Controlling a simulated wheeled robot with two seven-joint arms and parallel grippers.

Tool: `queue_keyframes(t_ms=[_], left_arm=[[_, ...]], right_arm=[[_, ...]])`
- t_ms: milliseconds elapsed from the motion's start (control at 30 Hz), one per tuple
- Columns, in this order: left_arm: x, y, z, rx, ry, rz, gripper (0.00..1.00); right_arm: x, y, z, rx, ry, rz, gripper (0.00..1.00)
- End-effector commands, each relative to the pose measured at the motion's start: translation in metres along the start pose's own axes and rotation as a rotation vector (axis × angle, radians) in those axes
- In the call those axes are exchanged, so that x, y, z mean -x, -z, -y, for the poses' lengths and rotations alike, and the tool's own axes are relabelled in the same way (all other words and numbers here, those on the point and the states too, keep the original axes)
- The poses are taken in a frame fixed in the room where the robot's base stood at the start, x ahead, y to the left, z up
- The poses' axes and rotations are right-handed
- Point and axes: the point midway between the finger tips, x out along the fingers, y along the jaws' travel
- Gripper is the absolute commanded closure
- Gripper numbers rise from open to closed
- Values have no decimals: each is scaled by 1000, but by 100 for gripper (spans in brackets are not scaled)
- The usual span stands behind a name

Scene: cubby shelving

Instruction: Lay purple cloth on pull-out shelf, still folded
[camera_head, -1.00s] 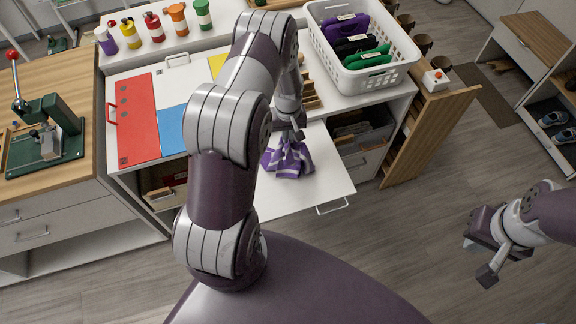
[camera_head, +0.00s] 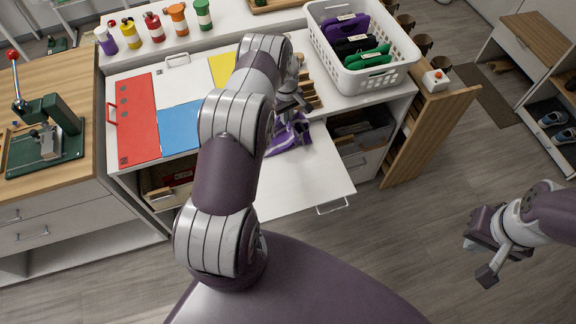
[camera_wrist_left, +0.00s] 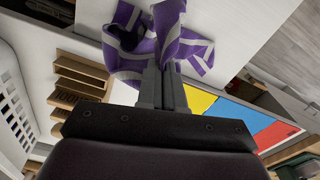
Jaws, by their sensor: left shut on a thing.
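The purple cloth (camera_head: 288,136) with white stripes hangs bunched from my left gripper (camera_head: 292,108), over the rear part of the white pull-out shelf (camera_head: 305,180). In the left wrist view, my left gripper (camera_wrist_left: 163,85) is shut on the cloth (camera_wrist_left: 192,48), which spreads in loose folds in front of the fingers. I cannot tell how much of the cloth touches the shelf. My left arm hides part of the shelf. My right gripper (camera_head: 482,258) is over the floor at the right, away from the shelf; its fingers look apart and empty.
A white basket (camera_head: 372,70) with folded items stands on the counter behind the shelf. Red, blue and yellow panels (camera_head: 138,118) lie left of my arm. A wooden pull-out rack (camera_head: 425,130) stands open to the right. The shelf's front half is clear.

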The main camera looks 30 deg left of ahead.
Motion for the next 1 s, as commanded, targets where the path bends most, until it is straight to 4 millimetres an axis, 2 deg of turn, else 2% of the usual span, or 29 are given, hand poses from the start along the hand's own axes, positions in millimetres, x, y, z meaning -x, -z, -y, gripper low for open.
queue_keyframes(t_ms=[33,200,600,800,1000], left_arm=[[-10,-9,5,-1,3,3,100],[-16,-50,28,-3,2,2,100],[-82,-125,69,-4,3,3,100],[-102,-147,81,-3,0,0,100],[-109,-154,85,-2,0,0,100]], right_arm=[[0,0,0,0,0,0,100],[0,0,0,0,0,0,100],[0,0,0,0,0,0,100],[0,0,0,0,0,0,100],[0,0,0,0,0,0,100]])
